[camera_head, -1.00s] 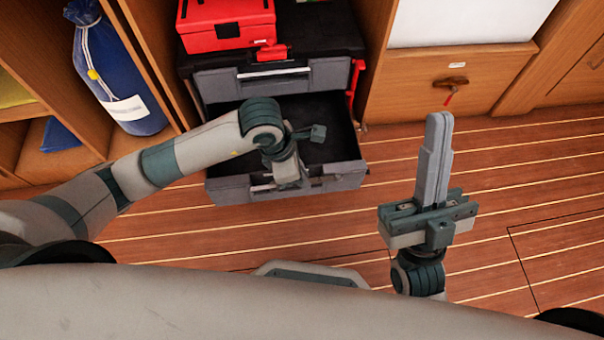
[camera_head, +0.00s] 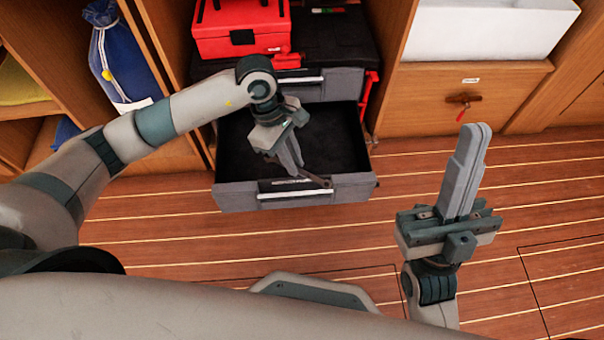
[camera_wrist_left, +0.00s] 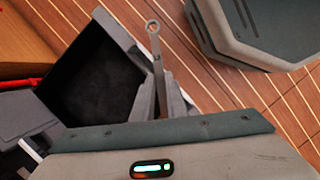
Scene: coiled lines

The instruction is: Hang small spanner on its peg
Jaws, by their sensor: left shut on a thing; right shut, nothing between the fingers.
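The small spanner (camera_head: 318,179) is grey metal with a ring end. In the left wrist view it (camera_wrist_left: 155,45) stands out beyond the fingertips, ring end outward. My left gripper (camera_head: 293,170) is shut on it, over the front part of the open lower drawer. The left fingers also show in the left wrist view (camera_wrist_left: 160,95), and the spanner's other end is hidden by them. My right gripper (camera_head: 474,135) is shut and empty over the floor at the right, its fingers pointing away from me. I do not see a peg for the spanner.
The open drawer (camera_head: 230,196) of the dark tool cabinet looks empty inside. A red toolbox (camera_head: 240,28) stands on the cabinet. A wooden drawer with a red-tagged handle (camera_head: 463,98) is at the right. A blue bag (camera_head: 122,65) sits in the left shelf. The plank floor (camera_head: 180,240) is clear.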

